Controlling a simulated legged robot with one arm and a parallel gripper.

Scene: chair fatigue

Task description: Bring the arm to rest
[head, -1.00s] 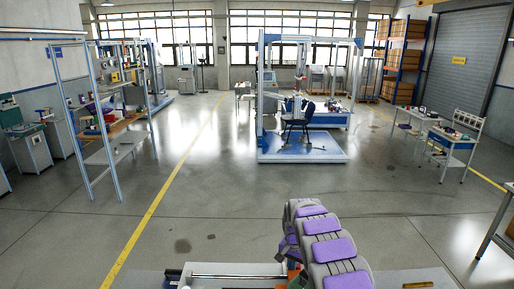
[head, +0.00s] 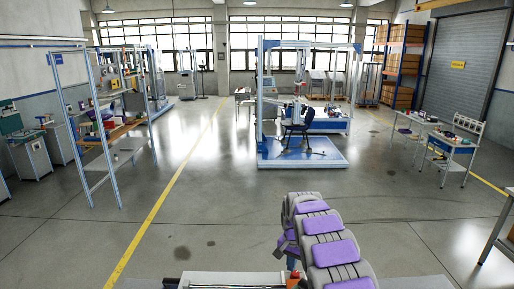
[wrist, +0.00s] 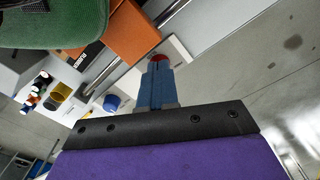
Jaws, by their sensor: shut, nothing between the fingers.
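My arm shows at the bottom of the head view, right of the middle, as a folded chain of grey links with purple pads. My gripper cannot be made out in the head view. Whether the fingers touch anything there, I cannot tell.
A dark chair (head: 296,121) stands inside a test frame on a blue-and-white platform (head: 304,154). An open shelf rack (head: 124,151) stands at left, benches (head: 452,146) at right. Small cylinders and a blue cap (wrist: 111,103) lie near my gripper. The floor ahead is clear.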

